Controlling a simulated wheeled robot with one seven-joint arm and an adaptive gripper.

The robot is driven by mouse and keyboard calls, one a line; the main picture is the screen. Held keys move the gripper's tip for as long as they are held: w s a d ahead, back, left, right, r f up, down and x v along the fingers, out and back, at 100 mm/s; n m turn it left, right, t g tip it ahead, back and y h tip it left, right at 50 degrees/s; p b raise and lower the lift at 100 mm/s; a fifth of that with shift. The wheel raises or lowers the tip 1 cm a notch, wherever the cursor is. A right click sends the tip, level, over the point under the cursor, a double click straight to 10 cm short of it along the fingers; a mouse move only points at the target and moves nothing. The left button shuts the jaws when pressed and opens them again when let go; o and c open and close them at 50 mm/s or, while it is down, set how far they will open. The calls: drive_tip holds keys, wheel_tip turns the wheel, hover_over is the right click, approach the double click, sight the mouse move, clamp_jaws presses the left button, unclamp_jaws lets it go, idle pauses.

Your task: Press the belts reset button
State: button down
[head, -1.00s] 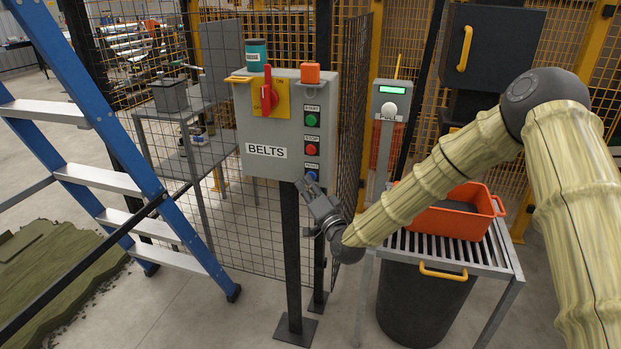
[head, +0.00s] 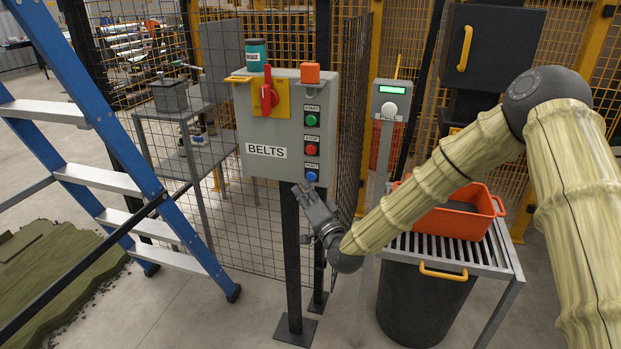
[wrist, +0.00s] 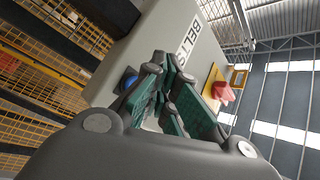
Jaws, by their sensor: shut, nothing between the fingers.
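The grey BELTS box (head: 270,128) stands on a dark post. On its right side are a green start button (head: 311,120), a red stop button (head: 311,150) and, lowest, a blue button (head: 311,176) under a small label I cannot read clearly. My gripper (head: 302,189) is shut and empty, its tips just below and left of the blue button in the head view, apart from it as far as I can tell. In the wrist view the blue button (wrist: 128,82) shows left of my fingers (wrist: 172,62), which partly cover the box.
An orange crate (head: 452,218) sits on a slatted table at right. A blue ladder (head: 120,160) stands at left.

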drive_tip(key=shift+s+a, duration=0.3)
drive_tip(key=shift+s, duration=0.65)
drive_tip(key=shift+s+a, duration=0.3)
drive_tip(key=shift+s, duration=0.6)
drive_tip(key=s+d+f+n+g+h+p, duration=0.1)
drive_tip(key=s+d+f+g+p, duration=0.15)
drive_tip(key=s+f, duration=0.55)
drive_tip(key=s+d+f+n+g+h+p, duration=0.1)
drive_tip(key=s+d+f+g+h, duration=0.2)
drive_tip(key=s+f, duration=0.5)
drive_tip(key=s+d+f+n+g+p, duration=0.2)
drive_tip(key=s+f+g, duration=0.2)
drive_tip(key=f, duration=0.7)
drive_tip(key=s+d+f+g+h+p, duration=0.1)
drive_tip(key=s+d+g, duration=0.2)
drive_tip(key=s, duration=0.7)
drive_tip(key=s+d+f+n+g+h+p, duration=0.1)
drive_tip(key=s+d+f+g+h, duration=0.1)
drive_tip(key=s+d, duration=0.5)
drive_tip(key=s+d+f+n+g+h+p, duration=0.1)
drive_tip(key=s+d+g, duration=0.3)
drive_tip(key=s, duration=0.8)
drive_tip(key=shift+s+d+f+h, duration=0.3)
drive_tip(key=shift+d+f+h, duration=0.2)
drive_tip(key=shift+d+f, duration=0.4)
drive_tip(key=shift+d+r, duration=0.15)
drive_tip(key=shift+r, duration=0.05)
